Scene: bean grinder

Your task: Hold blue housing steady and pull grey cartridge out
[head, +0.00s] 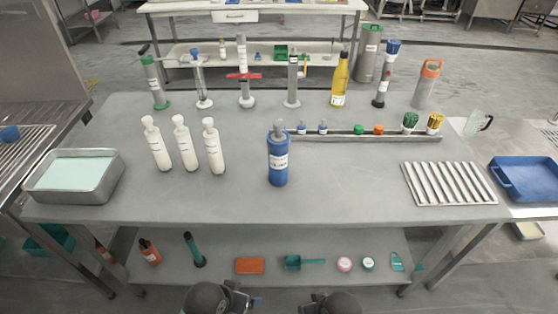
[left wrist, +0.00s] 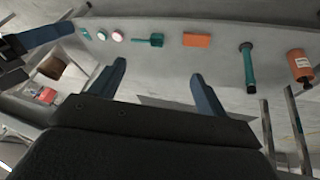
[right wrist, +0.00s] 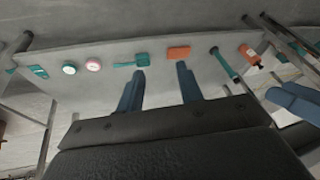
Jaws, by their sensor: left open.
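The blue housing (head: 278,165) stands upright near the middle of the tabletop, with a white label on its front. The grey cartridge (head: 279,127) sits in its top, with only its rounded upper end showing. My left gripper (left wrist: 158,88) is open and empty, low in front of the table and apart from the housing. My right gripper (right wrist: 158,88) has its fingers spread with nothing between them, also low in front of the table. Neither wrist view shows the housing or cartridge; both face the lower shelf.
Several white bottles (head: 185,143) stand left of the housing. A long rack (head: 340,135) with small parts lies behind it to the right. A ribbed silver tray (head: 448,184) lies at the right. The tabletop's front edge is clear. The lower shelf (head: 205,275) holds small items.

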